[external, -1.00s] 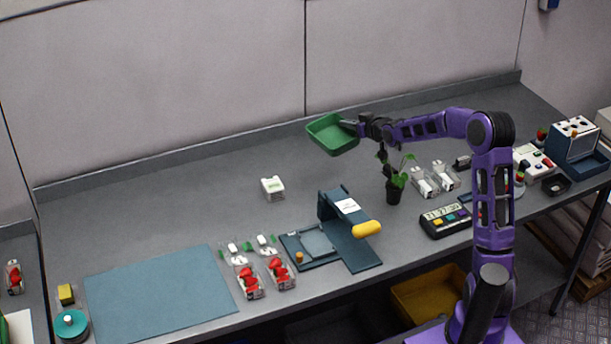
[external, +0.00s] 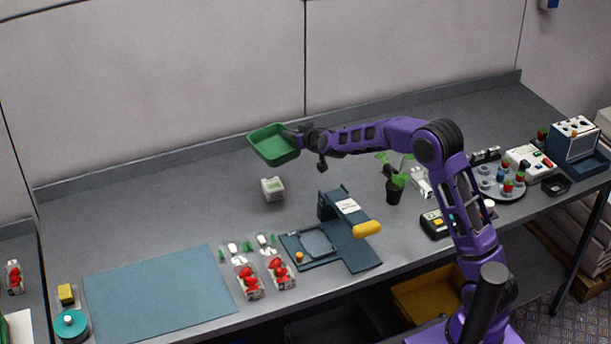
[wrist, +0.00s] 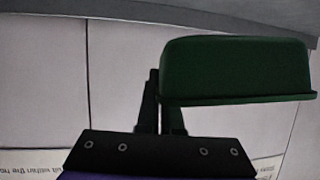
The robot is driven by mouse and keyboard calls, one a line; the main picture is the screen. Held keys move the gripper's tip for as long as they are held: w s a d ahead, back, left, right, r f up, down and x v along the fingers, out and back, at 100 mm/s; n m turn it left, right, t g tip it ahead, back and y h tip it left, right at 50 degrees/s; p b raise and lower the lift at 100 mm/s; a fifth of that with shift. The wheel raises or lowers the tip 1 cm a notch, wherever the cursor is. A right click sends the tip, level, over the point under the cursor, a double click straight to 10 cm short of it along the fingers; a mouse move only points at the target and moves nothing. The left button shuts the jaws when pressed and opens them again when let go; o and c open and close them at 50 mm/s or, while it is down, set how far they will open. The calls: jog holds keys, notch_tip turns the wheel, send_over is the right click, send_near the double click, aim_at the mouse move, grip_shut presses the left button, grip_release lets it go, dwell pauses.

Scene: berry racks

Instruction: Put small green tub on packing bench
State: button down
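The small green tub (external: 274,146) is held up above the back of the grey packing bench (external: 190,205), with its open top showing in the external view. My gripper (external: 298,138) is shut on the tub's right edge. In the wrist view the tub (wrist: 236,68) appears as a dark green shape beyond the fingers (wrist: 160,103), its rim towards the gripper. The fingertips are partly hidden by the tub.
A blue-green mat (external: 160,295) lies at the bench's left. A white box stack (external: 272,188) stands below the tub. A dark blue stand (external: 345,235), a potted plant (external: 395,185) and berry punnets (external: 265,280) occupy the middle. The back left is clear.

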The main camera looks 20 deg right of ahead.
jog(key=s+a+f, duration=0.2)
jog(key=s+a, duration=0.1)
jog(key=a, duration=1)
jog(key=m+h, duration=0.2)
send_over(203, 281)
notch_tip(203, 281, down, 10)
jog(key=shift+r, duration=0.1)
jog(key=shift+m, duration=0.3)
jog(key=shift+f+b, duration=0.5)
jog(key=shift+f, duration=1.85)
jog(key=shift+f, duration=0.2)
jog(key=c, duration=1.1)
grip_release()
jog(key=shift+r, duration=0.1)
